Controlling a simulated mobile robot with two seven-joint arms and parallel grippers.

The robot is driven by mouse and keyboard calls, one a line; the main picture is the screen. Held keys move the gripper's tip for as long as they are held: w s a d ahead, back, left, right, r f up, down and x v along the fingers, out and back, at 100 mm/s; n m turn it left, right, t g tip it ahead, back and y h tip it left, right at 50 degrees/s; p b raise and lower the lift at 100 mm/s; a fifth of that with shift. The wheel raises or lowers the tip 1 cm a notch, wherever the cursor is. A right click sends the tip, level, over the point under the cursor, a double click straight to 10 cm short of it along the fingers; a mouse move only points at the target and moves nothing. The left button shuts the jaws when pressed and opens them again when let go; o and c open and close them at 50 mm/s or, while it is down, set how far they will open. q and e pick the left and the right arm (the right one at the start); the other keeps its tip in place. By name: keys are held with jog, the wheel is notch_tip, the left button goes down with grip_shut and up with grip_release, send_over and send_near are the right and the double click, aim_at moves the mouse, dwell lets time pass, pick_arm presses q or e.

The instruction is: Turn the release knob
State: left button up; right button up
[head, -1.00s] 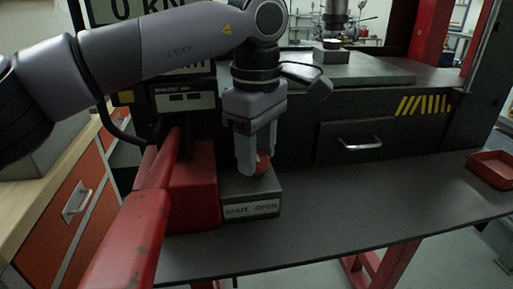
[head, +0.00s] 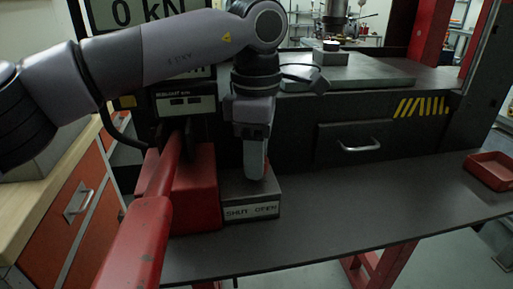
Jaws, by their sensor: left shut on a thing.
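My left gripper (head: 254,172) points straight down over a small grey box (head: 232,196) with a label (head: 251,212) reading SHUT and OPEN on its front. The gripper is shut on the red release knob on top of this box. The fingers are seen nearly edge-on and hide the knob in the head view. My right gripper is not in view.
A red block (head: 195,195) and a long red lever (head: 150,225) stand just left of the box. A display reading 0 kN (head: 140,14) is behind my left arm. A red tray (head: 490,170) lies far right; the dark bench (head: 370,205) between is clear.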

pick_arm(q)
jog(key=n, duration=1.2)
jog(key=shift+n, duration=0.3)
dwell(0.4)
jog(key=o, duration=1.1)
jog(key=shift+c, duration=0.2)
notch_tip(320, 180, up, 7)
jog(key=shift+r, duration=0.15)
